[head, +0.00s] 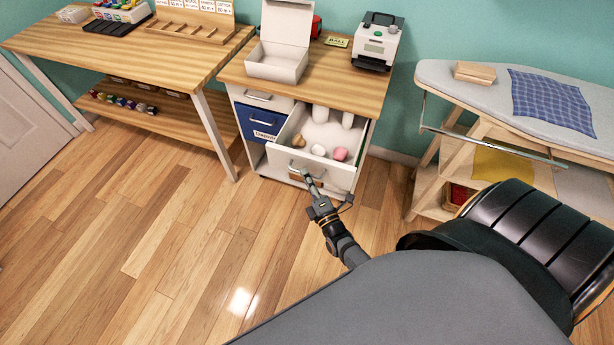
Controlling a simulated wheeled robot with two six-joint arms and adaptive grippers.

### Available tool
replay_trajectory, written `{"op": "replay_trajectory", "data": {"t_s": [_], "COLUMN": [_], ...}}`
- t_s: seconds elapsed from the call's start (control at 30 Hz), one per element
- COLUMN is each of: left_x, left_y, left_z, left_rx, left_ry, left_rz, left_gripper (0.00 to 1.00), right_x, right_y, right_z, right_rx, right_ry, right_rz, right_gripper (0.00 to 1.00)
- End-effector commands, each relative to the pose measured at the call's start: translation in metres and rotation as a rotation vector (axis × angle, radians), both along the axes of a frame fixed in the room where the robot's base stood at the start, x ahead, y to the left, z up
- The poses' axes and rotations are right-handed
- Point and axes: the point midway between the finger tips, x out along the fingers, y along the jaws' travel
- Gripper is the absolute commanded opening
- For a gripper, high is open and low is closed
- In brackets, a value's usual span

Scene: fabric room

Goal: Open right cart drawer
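The cart (353,94) is a white cabinet with a wooden top by the wall. Its right drawer (340,176) is pulled well out, with white, pink and tan items inside. The drawer's metal handle (294,166) is on its front face. My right gripper (307,177) is at this handle, with its fingertips overlapping the handle in the head view. The fingers look close together, but whether they are closed on the handle is too small to tell. My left gripper is not in view.
A blue bin (258,121) sits on the cart's left side. An open white box (276,62) and a small machine (378,42) stand on top. A wooden table (130,50) is at left, an ironing board (440,80) at right. The floor in front is clear.

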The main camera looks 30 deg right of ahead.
Motion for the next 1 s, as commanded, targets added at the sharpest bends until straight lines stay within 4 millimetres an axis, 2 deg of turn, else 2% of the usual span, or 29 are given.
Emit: {"op": "replay_trajectory", "data": {"t_s": [0.03,0.13,0.47,0.57,0.8,1.0], "left_x": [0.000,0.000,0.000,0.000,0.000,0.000], "left_y": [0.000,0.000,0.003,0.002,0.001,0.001], "left_z": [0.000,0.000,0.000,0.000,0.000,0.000], "left_rx": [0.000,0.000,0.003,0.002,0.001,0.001], "left_ry": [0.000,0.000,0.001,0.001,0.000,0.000], "left_rz": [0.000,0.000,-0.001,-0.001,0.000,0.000], "left_gripper": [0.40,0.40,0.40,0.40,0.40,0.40], "right_x": [0.000,0.000,-0.003,-0.016,-0.074,-0.109], "right_y": [0.000,0.000,0.000,0.001,0.005,0.007], "right_z": [-0.001,-0.001,-0.001,-0.003,-0.011,-0.015], "right_rx": [0.000,0.000,0.000,0.000,-0.001,-0.001], "right_ry": [0.002,0.001,0.001,0.002,0.005,0.002], "right_rz": [0.000,0.000,0.000,0.000,0.000,0.000], "right_gripper": [0.18,0.32,0.32,0.32,0.32,0.32]}}
